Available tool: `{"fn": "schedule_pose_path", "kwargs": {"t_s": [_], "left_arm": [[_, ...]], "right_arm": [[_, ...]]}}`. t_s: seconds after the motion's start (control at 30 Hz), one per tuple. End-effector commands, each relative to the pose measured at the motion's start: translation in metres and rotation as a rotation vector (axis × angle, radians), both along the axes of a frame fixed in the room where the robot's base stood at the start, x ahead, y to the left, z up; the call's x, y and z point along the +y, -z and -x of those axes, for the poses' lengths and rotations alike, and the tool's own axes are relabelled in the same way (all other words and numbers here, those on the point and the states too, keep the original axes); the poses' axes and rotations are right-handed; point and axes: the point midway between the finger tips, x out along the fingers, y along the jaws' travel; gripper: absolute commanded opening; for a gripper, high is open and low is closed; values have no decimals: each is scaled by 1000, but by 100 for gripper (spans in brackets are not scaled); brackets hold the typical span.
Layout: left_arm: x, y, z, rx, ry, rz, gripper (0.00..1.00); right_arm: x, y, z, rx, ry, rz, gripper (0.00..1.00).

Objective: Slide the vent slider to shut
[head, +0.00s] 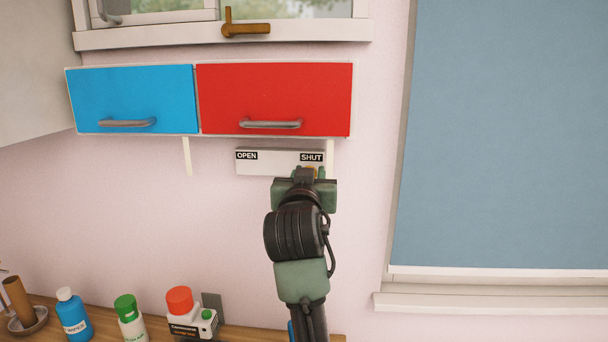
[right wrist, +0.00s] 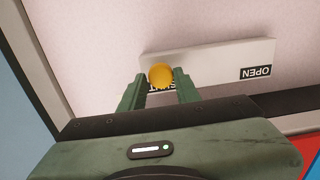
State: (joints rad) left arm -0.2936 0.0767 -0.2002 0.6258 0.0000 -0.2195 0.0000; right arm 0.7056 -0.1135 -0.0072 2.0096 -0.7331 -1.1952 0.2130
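The vent slider is a pale bar (head: 275,162) on the wall under the cabinets, labelled OPEN at its left end and SHUT at its right end in the head view. Its orange knob (head: 310,170) is at the SHUT end, partly hidden by my gripper. In the right wrist view the bar (right wrist: 215,62) appears upside down and the knob (right wrist: 161,75) covers part of the SHUT label. My right gripper (right wrist: 160,78) is open, one finger on each side of the knob. Whether either finger touches it is unclear. My left gripper is out of view.
Blue (head: 133,95) and red (head: 275,97) cabinet fronts with handles are just above the bar. A blue blind (head: 500,130) hangs at the right. Several bottles and containers, including a blue bottle (head: 73,317), stand on the counter below. The wall around the bar is mostly clear.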

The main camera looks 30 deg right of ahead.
Motion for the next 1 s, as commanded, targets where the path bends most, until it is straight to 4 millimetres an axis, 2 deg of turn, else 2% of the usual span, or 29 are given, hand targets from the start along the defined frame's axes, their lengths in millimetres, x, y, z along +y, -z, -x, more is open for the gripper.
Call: {"fn": "schedule_pose_path", "kwargs": {"t_s": [0.43,0.8,1.0], "left_arm": [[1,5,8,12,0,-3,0],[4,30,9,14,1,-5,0],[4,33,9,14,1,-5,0]], "right_arm": [[4,1,4,-2,-1,-1,49],[34,4,52,-1,0,-4,49],[39,3,63,1,3,-3,49]]}}
